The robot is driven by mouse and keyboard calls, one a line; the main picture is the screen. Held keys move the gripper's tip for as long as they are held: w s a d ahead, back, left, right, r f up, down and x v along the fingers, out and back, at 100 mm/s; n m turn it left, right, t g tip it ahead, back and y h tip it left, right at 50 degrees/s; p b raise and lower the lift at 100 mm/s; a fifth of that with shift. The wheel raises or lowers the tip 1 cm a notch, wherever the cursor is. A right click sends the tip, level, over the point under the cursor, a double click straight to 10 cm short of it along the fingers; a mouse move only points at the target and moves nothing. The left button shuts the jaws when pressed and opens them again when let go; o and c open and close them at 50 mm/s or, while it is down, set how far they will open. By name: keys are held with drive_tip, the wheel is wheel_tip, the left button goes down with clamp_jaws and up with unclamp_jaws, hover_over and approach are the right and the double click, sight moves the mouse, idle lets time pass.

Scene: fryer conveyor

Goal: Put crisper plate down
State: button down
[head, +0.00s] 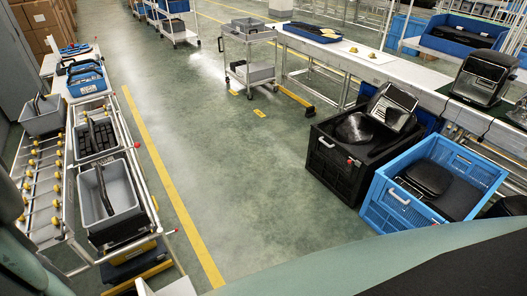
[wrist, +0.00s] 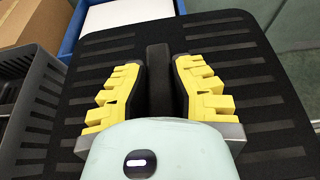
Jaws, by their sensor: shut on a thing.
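The crisper plate (wrist: 255,75) is a black, flat plate with rows of slots and rounded corners. It fills most of the wrist view. A black upright grip piece (wrist: 158,58) stands at its middle. My gripper (wrist: 158,75), with yellow stepped fingers, is shut on this piece from both sides. The fingers hide part of the plate's middle. I cannot make out my gripper or the held plate in the head view. Whether the plate rests on anything beneath it cannot be told.
In the wrist view, a grey crate (wrist: 42,110) is at left, with a cardboard box (wrist: 35,22) and blue bin (wrist: 72,28) behind. In the head view, grey bins (head: 128,205) stand on the left roller rack. Black (head: 330,170) and blue (head: 385,208) crates stand right. The middle floor is clear.

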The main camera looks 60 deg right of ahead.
drive_tip(key=shift+d+f+b, duration=0.1)
drive_tip(key=shift+f+b, duration=1.1)
drive_tip(key=shift+f, duration=2.7)
drive_tip(key=shift+f, duration=0.15)
drive_tip(key=c, duration=0.9)
unclamp_jaws()
drive_tip(key=shift+c, duration=0.2)
drive_tip(key=shift+d+r, duration=0.15)
drive_tip(key=shift+r, duration=0.05)
drive_tip(key=shift+d+r, duration=0.15)
drive_tip(key=shift+d, duration=0.05)
drive_tip(key=p+v, duration=0.1)
drive_tip(key=v, duration=0.1)
drive_tip(key=shift+s+d, duration=0.1)
drive_tip(key=shift+d, duration=0.2)
drive_tip(key=shift+b+v, duration=1.05)
drive_tip(key=shift+v, duration=3.35)
